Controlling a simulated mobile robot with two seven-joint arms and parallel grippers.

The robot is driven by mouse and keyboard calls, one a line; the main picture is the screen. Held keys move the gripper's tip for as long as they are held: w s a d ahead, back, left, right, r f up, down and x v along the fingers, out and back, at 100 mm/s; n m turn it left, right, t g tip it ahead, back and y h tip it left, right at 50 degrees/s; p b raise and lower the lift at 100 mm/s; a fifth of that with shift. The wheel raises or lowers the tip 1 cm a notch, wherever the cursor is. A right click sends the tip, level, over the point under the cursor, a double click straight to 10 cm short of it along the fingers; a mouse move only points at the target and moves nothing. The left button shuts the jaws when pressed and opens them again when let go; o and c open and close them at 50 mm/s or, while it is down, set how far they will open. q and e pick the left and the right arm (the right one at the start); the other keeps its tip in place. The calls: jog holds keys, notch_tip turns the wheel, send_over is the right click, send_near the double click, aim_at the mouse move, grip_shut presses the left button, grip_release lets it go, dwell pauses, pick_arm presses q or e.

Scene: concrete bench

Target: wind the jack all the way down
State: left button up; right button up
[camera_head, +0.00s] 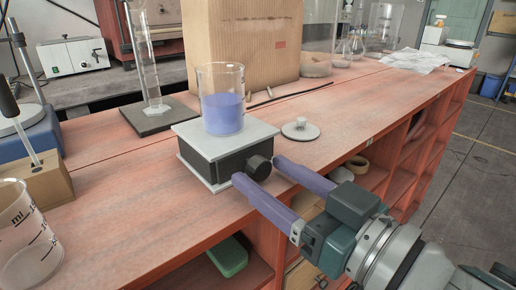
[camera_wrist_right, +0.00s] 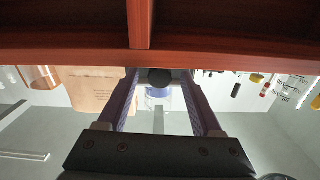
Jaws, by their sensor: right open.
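The lab jack (camera_head: 215,166) stands on the red bench, with a pale top plate, a dark body and a pale base plate. The top plate is level and a short way above the base. Its black round knob (camera_head: 259,168) faces my right arm. A glass beaker (camera_head: 221,100) with violet liquid stands upright on the plate. My right gripper (camera_head: 260,172) is open, its purple fingers on either side of the knob, with gaps visible. In the right wrist view the knob (camera_wrist_right: 160,77) shows between the fingers, with the beaker beyond. My left gripper is not in view.
A round lidded dish (camera_head: 300,131) lies right of the jack. A glass cylinder on a dark base (camera_head: 158,117) stands behind left, and a cardboard box (camera_head: 242,45) behind. A large beaker (camera_head: 25,245) is at the near left. The bench front (camera_head: 180,245) is bare.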

jog(key=shift+c, duration=0.4)
grip_shut()
jog(key=shift+n, duration=2.1)
jog(key=shift+o, duration=0.4)
grip_release()
jog(key=shift+s+d+p, duration=0.1)
jog(key=shift+p, duration=0.2)
